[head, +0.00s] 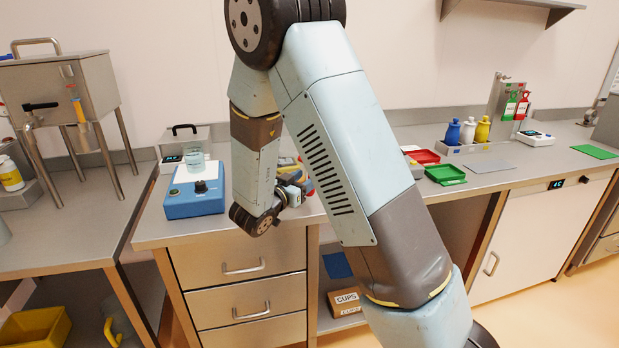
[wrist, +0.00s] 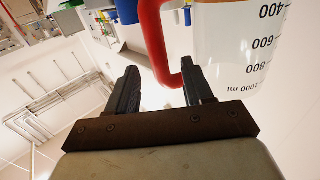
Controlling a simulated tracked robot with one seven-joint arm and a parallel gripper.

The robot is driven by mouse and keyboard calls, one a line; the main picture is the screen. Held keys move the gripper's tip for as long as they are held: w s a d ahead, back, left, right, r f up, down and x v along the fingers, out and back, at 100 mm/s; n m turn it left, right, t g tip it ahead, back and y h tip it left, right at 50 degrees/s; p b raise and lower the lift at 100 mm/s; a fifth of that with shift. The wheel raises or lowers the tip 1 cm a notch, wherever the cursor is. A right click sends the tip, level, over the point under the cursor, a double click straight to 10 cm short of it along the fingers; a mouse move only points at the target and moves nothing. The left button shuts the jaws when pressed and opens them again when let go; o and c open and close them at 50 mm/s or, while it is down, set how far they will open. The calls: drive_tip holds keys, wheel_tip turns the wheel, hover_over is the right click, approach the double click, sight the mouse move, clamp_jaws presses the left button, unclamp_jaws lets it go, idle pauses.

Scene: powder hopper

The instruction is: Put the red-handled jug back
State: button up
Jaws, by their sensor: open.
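The jug (wrist: 235,45) is a clear-to-white measuring vessel with black millilitre marks, at the right of the wrist view. Its red handle (wrist: 152,35) curves down between the two dark fingers of my gripper (wrist: 160,76). The fingers are open, with a gap at the left finger; the right finger lies close to the handle and jug wall, and I cannot tell if it touches. In the head view my gripper (head: 291,190) is low over the bench, partly behind my arm. A bit of red shows beside it; my arm hides most of the jug there.
Right of my arm are a red tray (head: 422,156), a green tray (head: 446,174) and a rack of bottles (head: 468,146). A steel hopper (head: 62,88) stands at the left.

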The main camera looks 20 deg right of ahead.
drive_tip(key=v, duration=0.9)
drive_tip(key=w+r+n+t+y, duration=0.1)
drive_tip(key=w+r+n+y, duration=0.25)
drive_tip(key=r+y, duration=0.8)
drive_tip(key=s+r+n+y, duration=0.2)
drive_tip(key=s+r+y, duration=0.1)
drive_tip(key=s+d+r+n+g, duration=0.1)
drive_tip(key=s+d, duration=0.4)
drive_tip(key=s, duration=0.8)
drive_tip(key=s+d+r+n+g, duration=0.1)
drive_tip(key=s+d+n+g, duration=0.2)
drive_tip(key=s, duration=1)
drive_tip(key=d+g+h, duration=0.1)
drive_tip(key=d+g, duration=0.2)
drive_tip(key=shift+s+d, duration=0.35)
drive_tip(key=shift+r+n, duration=0.1)
drive_tip(key=shift+n, duration=0.15)
